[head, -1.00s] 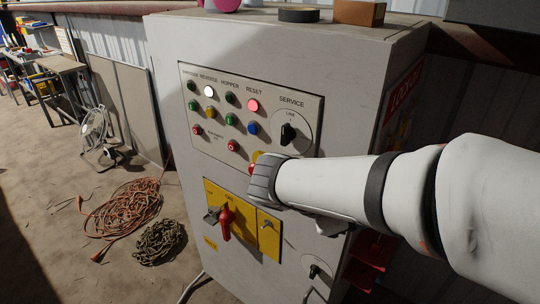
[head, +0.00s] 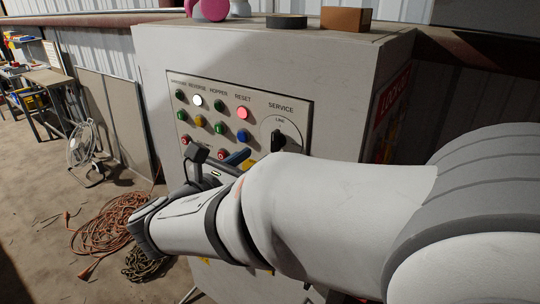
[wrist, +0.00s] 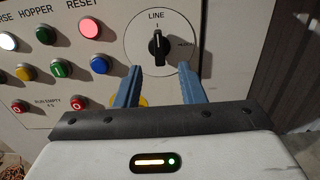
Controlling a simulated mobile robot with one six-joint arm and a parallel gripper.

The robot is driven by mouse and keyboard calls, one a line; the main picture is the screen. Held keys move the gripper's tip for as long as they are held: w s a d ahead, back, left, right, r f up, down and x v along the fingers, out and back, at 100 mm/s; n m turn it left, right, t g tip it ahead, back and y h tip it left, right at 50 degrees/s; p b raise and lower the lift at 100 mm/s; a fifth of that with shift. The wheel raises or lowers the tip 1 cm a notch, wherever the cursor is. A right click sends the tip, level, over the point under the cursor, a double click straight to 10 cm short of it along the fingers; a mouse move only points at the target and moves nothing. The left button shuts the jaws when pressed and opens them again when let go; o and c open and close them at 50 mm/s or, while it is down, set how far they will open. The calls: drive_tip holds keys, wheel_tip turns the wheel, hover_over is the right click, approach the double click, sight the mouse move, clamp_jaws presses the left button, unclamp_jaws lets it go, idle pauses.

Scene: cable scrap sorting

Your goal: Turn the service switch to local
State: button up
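The service switch (head: 278,139) is a black rotary knob on a round pale plate on the control panel (head: 302,107). In the wrist view the knob (wrist: 158,46) stands upright, pointing at the LINE mark. A second label to its right is too small to read surely. My gripper (wrist: 161,82) is open and empty, its two blue fingers apart just below the knob in that picture. The fingers appear short of the knob, not around it. In the head view my arm hides most of the gripper; part of a blue finger (head: 237,158) shows.
Lit white (head: 197,101) and red (head: 243,113) buttons and several others sit left of the switch. My arm covers the lower cabinet (head: 349,92). Orange cable (head: 104,222) lies on the floor at left.

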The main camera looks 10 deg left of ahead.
sight(273, 145)
drive_tip(key=shift+x, duration=3.15)
drive_tip(key=shift+c, duration=0.2)
drive_tip(key=c, duration=0.7)
drive_tip(key=shift+c, duration=0.2)
